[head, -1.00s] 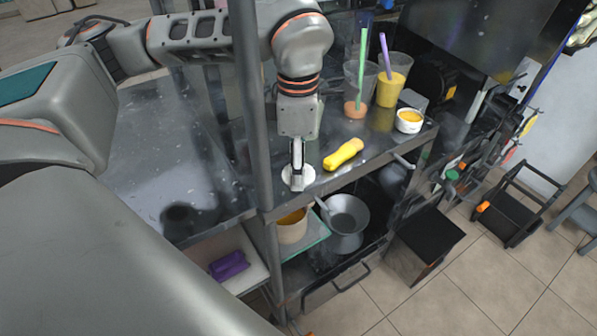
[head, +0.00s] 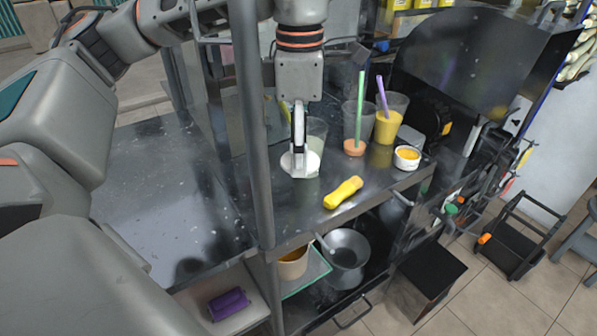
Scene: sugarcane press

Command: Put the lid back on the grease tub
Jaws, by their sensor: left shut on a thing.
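My left gripper (head: 298,148) is shut on a round white lid (head: 311,164). It holds the lid over the dark metal counter, left of the yellow handle-like object. I cannot tell exactly how high the lid is above the counter. The grease tub (head: 408,163) is a small white round tub. It stands open near the counter's right end, with yellow-orange grease showing inside. The lid is well to the left of the tub and apart from it. My right gripper is not in view.
A yellow handle-like object (head: 343,192) lies near the counter's front edge. Clear cups with a green straw (head: 360,100) and a purple straw (head: 382,95) stand behind, left of the tub. Another clear cup (head: 318,130) stands behind the lid. A grey post (head: 252,120) rises at the left.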

